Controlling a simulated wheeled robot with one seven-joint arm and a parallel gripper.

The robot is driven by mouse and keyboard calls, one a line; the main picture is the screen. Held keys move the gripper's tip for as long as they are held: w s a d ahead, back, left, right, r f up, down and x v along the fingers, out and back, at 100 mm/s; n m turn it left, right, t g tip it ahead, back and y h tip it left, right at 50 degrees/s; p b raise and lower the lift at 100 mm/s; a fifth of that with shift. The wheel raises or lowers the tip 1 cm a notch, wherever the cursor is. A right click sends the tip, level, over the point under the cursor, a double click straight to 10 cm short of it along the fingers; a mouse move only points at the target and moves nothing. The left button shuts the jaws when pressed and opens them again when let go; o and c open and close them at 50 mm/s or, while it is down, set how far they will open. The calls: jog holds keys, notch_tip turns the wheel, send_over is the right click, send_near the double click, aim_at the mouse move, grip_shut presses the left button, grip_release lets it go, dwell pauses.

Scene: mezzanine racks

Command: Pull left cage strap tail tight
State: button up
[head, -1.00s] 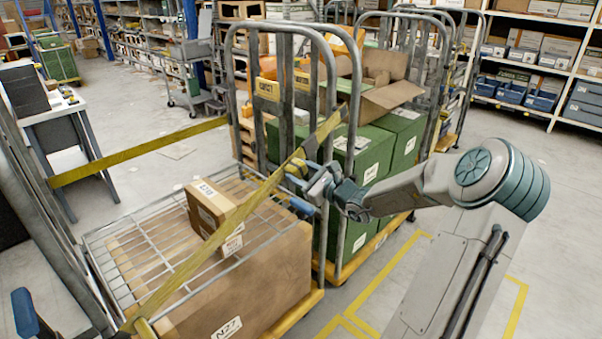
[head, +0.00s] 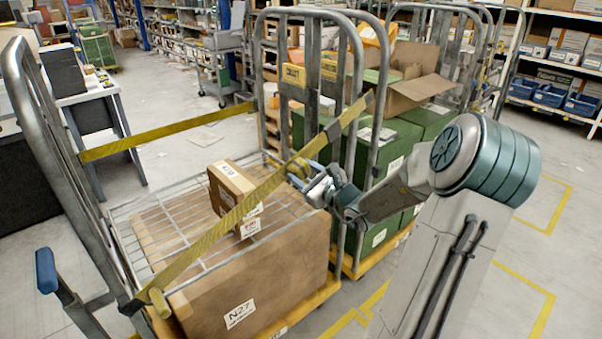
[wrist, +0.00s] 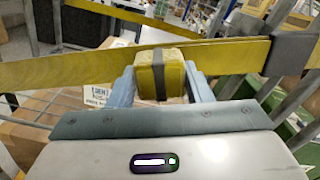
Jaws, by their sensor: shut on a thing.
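A yellow strap (head: 230,222) runs diagonally across the open front of the left roll cage (head: 50,120), from the lower left to the upright on the right. It looks fairly straight. My gripper (head: 300,170) is beside the strap, near the cage's right upright. In the wrist view my gripper (wrist: 160,72) is shut on a yellow block-like strap tail (wrist: 172,82) with a dark band, between its two blue fingers. The strap (wrist: 60,70) passes just behind it and enters a dark grey sleeve (wrist: 290,54) at right. The tail's far end is hidden.
A large brown box (head: 275,285) and a small carton (head: 228,185) sit in the cage around its wire shelf. A second yellow strap (head: 180,133) spans the back. A cage with green boxes (head: 395,135) stands close on the right. Open floor lies at far right.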

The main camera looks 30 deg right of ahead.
jog(key=o, duration=1)
jog(key=shift+s+a+f, duration=0.1)
jog(key=shift+a+f, duration=0.1)
jog(key=shift+f, duration=0.1)
jog(key=o, duration=0.4)
jog(key=shift+a+r, duration=0.15)
jog(key=shift+d, duration=0.2)
jog(key=shift+s+d, duration=0.1)
jog(key=shift+s, duration=0.4)
jog(key=s+d, duration=0.2)
jog(key=s, duration=1)
jog(key=shift+s+b, duration=0.3)
jog(key=shift+d, duration=0.15)
